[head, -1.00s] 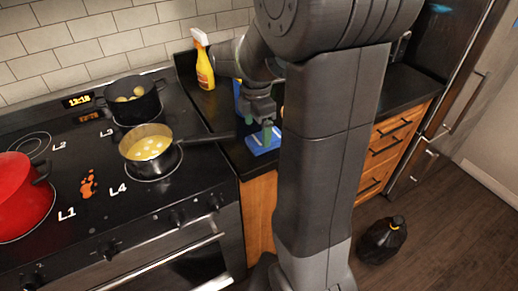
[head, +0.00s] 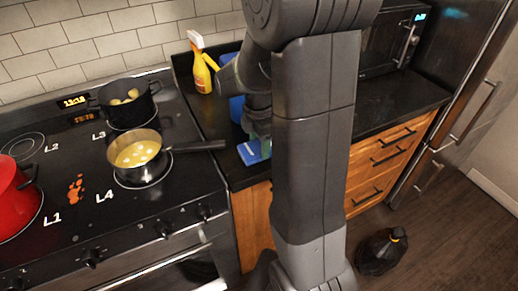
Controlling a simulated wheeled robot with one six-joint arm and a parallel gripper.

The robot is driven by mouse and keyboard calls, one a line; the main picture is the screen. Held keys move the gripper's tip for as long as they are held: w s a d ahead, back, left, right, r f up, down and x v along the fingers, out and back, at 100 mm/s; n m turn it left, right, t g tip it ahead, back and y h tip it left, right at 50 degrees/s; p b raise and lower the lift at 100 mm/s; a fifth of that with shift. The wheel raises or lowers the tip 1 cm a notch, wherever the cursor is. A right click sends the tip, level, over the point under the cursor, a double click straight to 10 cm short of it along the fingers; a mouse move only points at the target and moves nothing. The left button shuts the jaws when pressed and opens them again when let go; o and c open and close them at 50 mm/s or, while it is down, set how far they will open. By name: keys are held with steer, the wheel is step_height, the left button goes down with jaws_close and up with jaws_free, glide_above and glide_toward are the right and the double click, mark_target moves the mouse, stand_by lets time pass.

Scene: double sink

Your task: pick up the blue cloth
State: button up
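The blue cloth (head: 248,153) lies folded flat on the black counter, just right of the stove, near the counter's front edge. Its right part is hidden behind my gripper and arm. My gripper (head: 265,148) points down at the cloth's right side, with a greenish fingertip close to it. I cannot tell whether it touches the cloth. My arm hides most of the gripper, so its opening does not show.
A saucepan (head: 136,152) on the stove has its handle pointing right, towards the counter. A black pot (head: 128,103) and a red pot (head: 14,196) also stand there. A spray bottle (head: 201,72) and a blue object (head: 236,108) stand behind the cloth. A black bag (head: 378,252) lies on the floor.

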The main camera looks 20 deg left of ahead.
mark_target(259, 145)
steer(key=shift+c, duration=1)
steer(key=shift+r, duration=0.1)
step_height(259, 145, up, 10)
